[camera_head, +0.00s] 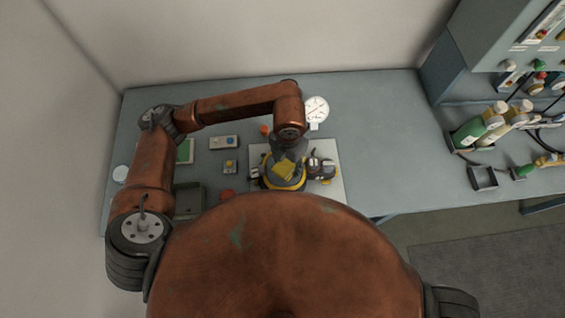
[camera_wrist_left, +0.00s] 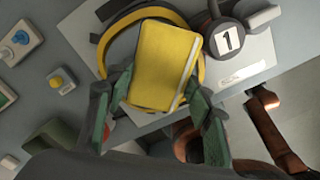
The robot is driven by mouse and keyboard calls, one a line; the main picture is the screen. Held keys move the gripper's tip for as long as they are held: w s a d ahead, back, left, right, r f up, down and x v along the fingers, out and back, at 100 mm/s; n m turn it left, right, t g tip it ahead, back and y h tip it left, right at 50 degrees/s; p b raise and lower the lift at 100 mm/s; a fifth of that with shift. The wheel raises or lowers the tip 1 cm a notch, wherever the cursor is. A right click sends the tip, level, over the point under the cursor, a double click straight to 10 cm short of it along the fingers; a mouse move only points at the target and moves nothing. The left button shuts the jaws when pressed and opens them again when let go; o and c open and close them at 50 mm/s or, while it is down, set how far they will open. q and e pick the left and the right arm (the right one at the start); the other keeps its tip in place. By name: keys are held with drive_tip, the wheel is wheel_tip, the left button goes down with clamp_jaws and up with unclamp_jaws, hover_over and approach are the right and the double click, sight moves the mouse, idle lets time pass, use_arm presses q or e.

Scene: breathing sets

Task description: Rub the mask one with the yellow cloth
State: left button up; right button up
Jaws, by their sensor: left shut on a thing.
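The mask one (camera_head: 270,182) is a dark mask with a yellow rim, lying on a pale sheet on the table. In the left wrist view a white tag marked 1 (camera_wrist_left: 229,39) sits on a round dark part beside the rim (camera_wrist_left: 104,46). My left gripper (camera_head: 287,157) is above the mask, pointing down. It is shut on the yellow cloth (camera_head: 284,171), a flat yellow block in the left wrist view (camera_wrist_left: 160,62). The cloth covers the middle of the mask; whether they touch I cannot tell. My right gripper is not in view.
A round white gauge (camera_head: 317,108) stands behind the mask. A small device with a blue knob (camera_head: 224,142) and a yellow-button box (camera_head: 230,167) lie to the left.

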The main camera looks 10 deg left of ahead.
use_arm(q)
drive_tip(key=shift+w+d+f, duration=0.1)
drive_tip(key=shift+w+d, duration=0.05)
drive_tip(key=shift+d, duration=0.8)
drive_tip(key=shift+c, duration=0.8)
drive_tip(key=shift+s+a+b, duration=0.25)
drive_tip(key=shift+a+b, duration=0.05)
drive_tip(key=shift+a, duration=0.35)
drive_tip(key=shift+s+a+r, duration=0.1)
drive_tip(key=shift+s+a, duration=0.05)
drive_tip(key=shift+a, duration=0.45)
drive_tip(key=shift+s+a+r, duration=0.1)
drive_tip(key=shift+a, duration=0.45)
drive_tip(key=shift+c, duration=0.2)
drive_tip(key=shift+s+a+f+b, duration=0.1)
drive_tip(key=shift+s+a+b, duration=0.15)
drive_tip(key=shift+a, duration=0.7)
drive_tip(key=shift+s+a+b, duration=0.15)
drive_tip(key=shift+s+a, duration=0.1)
drive_tip(key=shift+a, duration=0.65)
drive_tip(key=shift+r+p, duration=1.45)
drive_tip(key=shift+r, duration=1.55)
